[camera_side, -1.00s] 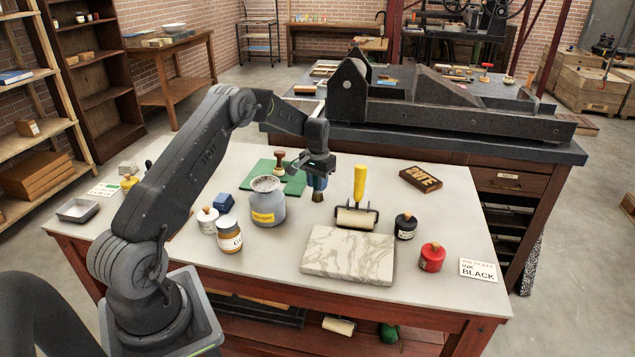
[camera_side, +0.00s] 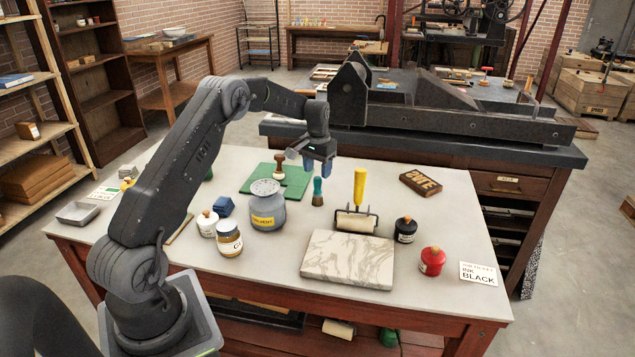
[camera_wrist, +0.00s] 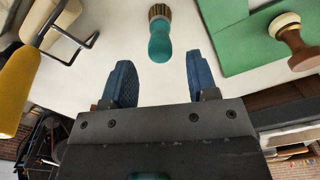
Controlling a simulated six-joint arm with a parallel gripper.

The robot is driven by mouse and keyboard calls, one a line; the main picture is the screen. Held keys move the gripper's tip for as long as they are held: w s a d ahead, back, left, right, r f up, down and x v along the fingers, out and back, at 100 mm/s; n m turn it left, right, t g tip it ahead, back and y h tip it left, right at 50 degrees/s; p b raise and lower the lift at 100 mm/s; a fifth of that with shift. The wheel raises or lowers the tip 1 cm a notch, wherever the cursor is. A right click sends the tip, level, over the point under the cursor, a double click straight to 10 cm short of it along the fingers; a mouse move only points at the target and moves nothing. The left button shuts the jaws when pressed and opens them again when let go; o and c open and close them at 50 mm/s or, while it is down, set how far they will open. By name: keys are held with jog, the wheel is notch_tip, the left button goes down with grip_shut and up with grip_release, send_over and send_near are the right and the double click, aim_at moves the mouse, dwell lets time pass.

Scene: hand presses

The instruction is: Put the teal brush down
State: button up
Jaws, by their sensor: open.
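The teal brush (camera_side: 317,191) stands upright on the grey table, bristles down, just right of the green mat. In the wrist view the brush (camera_wrist: 160,35) lies ahead of the fingertips, with its teal handle end toward me and clear of both fingers. My gripper (camera_side: 318,168) is open and empty, above the brush and apart from it. Its two blue finger pads also show in the wrist view (camera_wrist: 158,75), with a gap between them.
A grey solvent jar (camera_side: 268,207) stands left of the brush. A yellow-handled roller (camera_side: 357,205) is to its right, behind a marbled slab (camera_side: 348,258). A wooden-handled stamp (camera_side: 279,166) stands on the green mat (camera_side: 262,183). Bare table lies between slab and jar.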

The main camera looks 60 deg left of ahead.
notch_tip(320, 180, up, 6)
jog(key=shift+d+r, duration=0.1)
jog(key=s+d+r+m+t, duration=0.1)
jog(key=s+d+r, duration=0.5)
jog(key=d+r, duration=0.3)
jog(key=s+d+r+m+t, duration=0.1)
jog(key=s+d+r+t, duration=0.1)
jog(key=s+d+r, duration=0.65)
jog(key=s+d+f+m+t, duration=0.1)
jog(key=s+d+f, duration=0.1)
jog(key=s+d, duration=0.5)
jog(key=s+d+f+m+t, duration=0.1)
jog(key=s+d+f, duration=0.1)
jog(key=s+d, duration=0.4)
jog(key=s, duration=0.2)
jog(key=shift+s+d+f+m+t, duration=0.3)
jog(key=shift+s+d+f, duration=0.05)
jog(key=shift+s, duration=0.05)
